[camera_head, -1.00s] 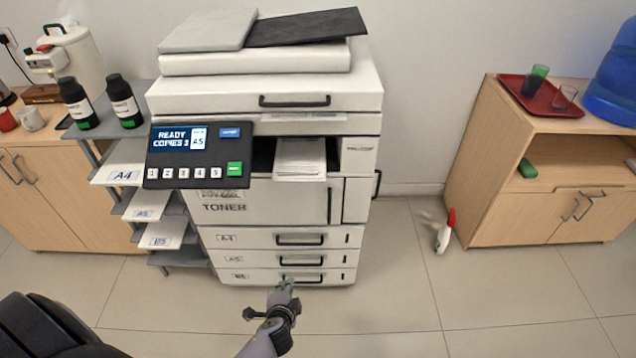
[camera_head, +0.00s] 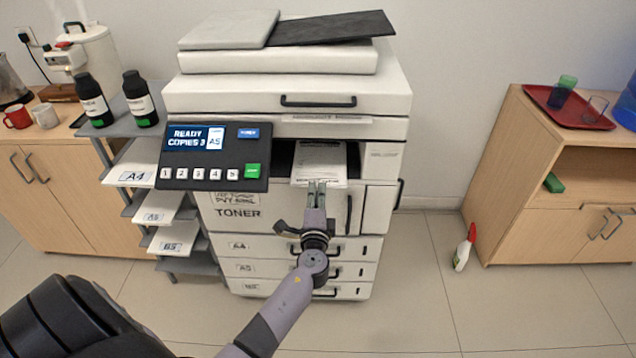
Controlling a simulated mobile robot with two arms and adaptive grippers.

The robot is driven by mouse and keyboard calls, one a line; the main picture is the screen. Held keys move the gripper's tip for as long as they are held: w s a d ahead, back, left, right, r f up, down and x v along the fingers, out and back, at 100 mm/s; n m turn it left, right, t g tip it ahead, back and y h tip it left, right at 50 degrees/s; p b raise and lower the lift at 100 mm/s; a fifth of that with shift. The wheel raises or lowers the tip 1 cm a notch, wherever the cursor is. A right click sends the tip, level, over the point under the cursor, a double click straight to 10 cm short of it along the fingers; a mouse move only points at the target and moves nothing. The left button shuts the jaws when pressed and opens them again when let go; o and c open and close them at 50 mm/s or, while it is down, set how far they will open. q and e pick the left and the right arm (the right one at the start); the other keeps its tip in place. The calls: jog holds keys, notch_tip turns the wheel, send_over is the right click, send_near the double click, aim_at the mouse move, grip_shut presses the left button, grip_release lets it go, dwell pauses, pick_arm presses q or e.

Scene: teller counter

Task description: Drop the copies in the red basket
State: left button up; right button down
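The copies (camera_head: 319,160) are white printed sheets lying in the output slot of the copier (camera_head: 290,95), with their front edge sticking out. My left gripper (camera_head: 317,184) is right in front of that edge, fingers pointing at the sheets. A narrow gap shows between its two fingers and nothing is visible between them. Whether a fingertip touches the paper I cannot tell. My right gripper is out of view. No red basket shows in this view.
The control panel (camera_head: 213,156) reads "READY COPIES 3 A5". A paper rack (camera_head: 150,210) stands left of the copier. A spray bottle (camera_head: 464,248) stands on the floor to the right. A wooden cabinet (camera_head: 545,225) with a red tray (camera_head: 567,106) is at the right.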

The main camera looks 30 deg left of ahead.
aim_at(317, 178)
pick_arm(q)
jog(key=shift+b+x, duration=0.45)
jog(key=shift+x, duration=0.75)
jog(key=shift+b+x, duration=0.3)
jog(key=shift+x, duration=0.5)
jog(key=shift+c, duration=0.5)
grip_shut()
notch_tip(317, 178, up, 3)
jog(key=shift+f+p, duration=0.15)
jog(key=shift+p, duration=1.05)
jog(key=shift+f, duration=0.1)
